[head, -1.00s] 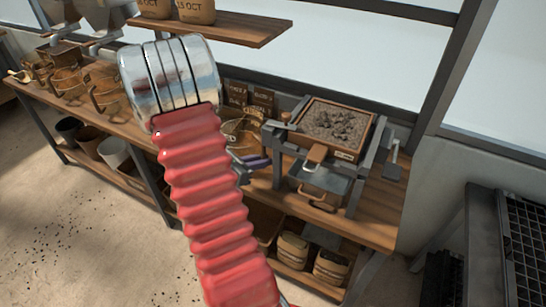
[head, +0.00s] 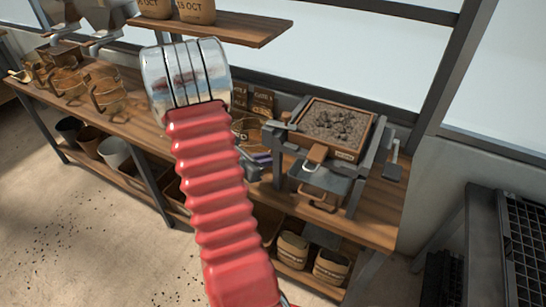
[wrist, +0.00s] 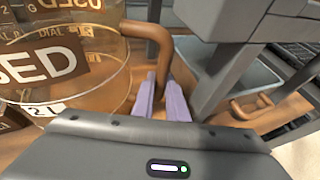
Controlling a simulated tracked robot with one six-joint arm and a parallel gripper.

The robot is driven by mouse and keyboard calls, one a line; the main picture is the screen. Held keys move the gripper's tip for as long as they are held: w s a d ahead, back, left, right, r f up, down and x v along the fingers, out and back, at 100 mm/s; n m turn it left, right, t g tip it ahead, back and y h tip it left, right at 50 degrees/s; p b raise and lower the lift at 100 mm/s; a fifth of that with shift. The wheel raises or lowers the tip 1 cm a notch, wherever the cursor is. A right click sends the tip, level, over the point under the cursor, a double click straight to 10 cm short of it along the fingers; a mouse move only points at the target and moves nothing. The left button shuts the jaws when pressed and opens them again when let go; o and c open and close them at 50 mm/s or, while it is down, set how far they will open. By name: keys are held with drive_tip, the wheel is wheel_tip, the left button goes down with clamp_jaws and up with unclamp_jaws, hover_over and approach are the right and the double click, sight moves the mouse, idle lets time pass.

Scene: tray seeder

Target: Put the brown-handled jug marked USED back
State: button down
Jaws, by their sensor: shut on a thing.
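The clear jug marked USED (wrist: 75,90) fills the left of the wrist view, with its brown handle (wrist: 148,30) on its right side. My gripper (wrist: 163,98) has pale purple fingers, shut on that handle. In the head view, part of the jug (head: 246,132) shows to the right of my red arm, beside the sieve stand, with the end of its label visible. My gripper (head: 263,158) is mostly hidden there. I cannot tell whether the jug's base touches the bench.
A sieve stand (head: 376,160) holding a wooden tray of soil (head: 362,153) is close on the right. Dark seed packets (head: 262,100) stand behind. Other brown-handled jugs (head: 107,97) stand at the left of the bench. Sacks (head: 330,268) sit on the lower shelf.

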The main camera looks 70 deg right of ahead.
drive_tip(key=c, duration=1.8)
unclamp_jaws()
drive_tip(key=shift+o, duration=0.2)
drive_tip(key=v, duration=1.2)
drive_tip(key=shift+w, duration=0.1)
drive_tip(key=shift+a, duration=0.1)
